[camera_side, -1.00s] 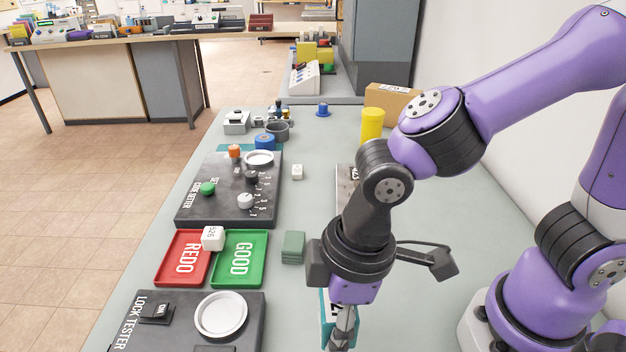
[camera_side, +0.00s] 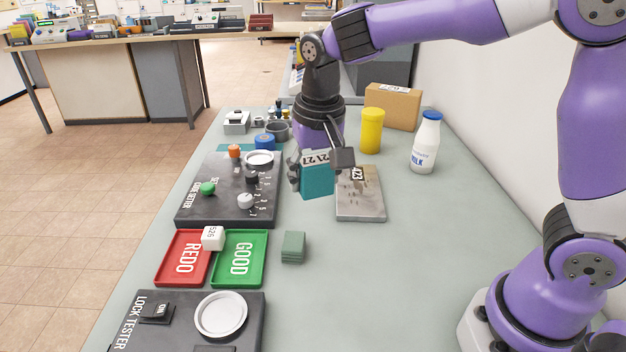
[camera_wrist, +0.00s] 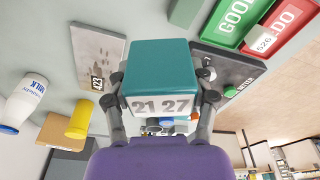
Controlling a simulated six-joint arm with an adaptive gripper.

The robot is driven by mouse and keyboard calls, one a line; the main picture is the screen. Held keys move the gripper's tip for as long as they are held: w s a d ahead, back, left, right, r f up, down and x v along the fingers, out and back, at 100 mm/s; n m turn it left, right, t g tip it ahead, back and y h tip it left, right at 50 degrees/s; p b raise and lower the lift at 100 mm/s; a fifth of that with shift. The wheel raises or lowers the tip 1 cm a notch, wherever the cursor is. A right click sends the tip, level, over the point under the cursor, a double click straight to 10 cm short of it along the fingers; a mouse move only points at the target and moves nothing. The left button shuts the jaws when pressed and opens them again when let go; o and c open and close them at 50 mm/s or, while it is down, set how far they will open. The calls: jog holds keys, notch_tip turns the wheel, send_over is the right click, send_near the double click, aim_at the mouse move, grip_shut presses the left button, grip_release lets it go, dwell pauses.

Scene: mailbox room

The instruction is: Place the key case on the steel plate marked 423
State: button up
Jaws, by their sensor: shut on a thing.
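The key case is a teal box (camera_side: 318,181) with a white label reading "21 27". My gripper (camera_side: 303,172) is shut on it and holds it up between the code setter and the steel plate. In the wrist view the key case (camera_wrist: 160,62) sits between both fingers of my gripper (camera_wrist: 162,100). The steel plate marked 423 (camera_side: 360,205) is a worn grey slab lying flat on the bench, just right of the key case in the side view. Its top is bare apart from the 423 label. It also shows in the wrist view (camera_wrist: 98,50), left of the key case.
The dark setter panel (camera_side: 225,215) with knobs lies to the left. Red (camera_side: 172,268) and green (camera_side: 252,272) trays, a white block (camera_side: 213,238) and a green block (camera_side: 293,247) are nearer. A yellow canister (camera_side: 371,130), milk bottle (camera_side: 425,143) and cardboard box (camera_side: 395,105) stand behind.

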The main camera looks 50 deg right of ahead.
jog(key=w+d+m, duration=0.3)
jog(key=d+m, duration=0.1)
jog(key=d, duration=0.5)
send_over(358, 185)
jog(key=f, duration=0.7)
jog(key=shift+s+a, duration=0.15)
jog(key=shift+a, duration=0.05)
jog(key=shift+f, duration=2.05)
jog(key=shift+f, duration=0.1)
jog(key=o, duration=1.2)
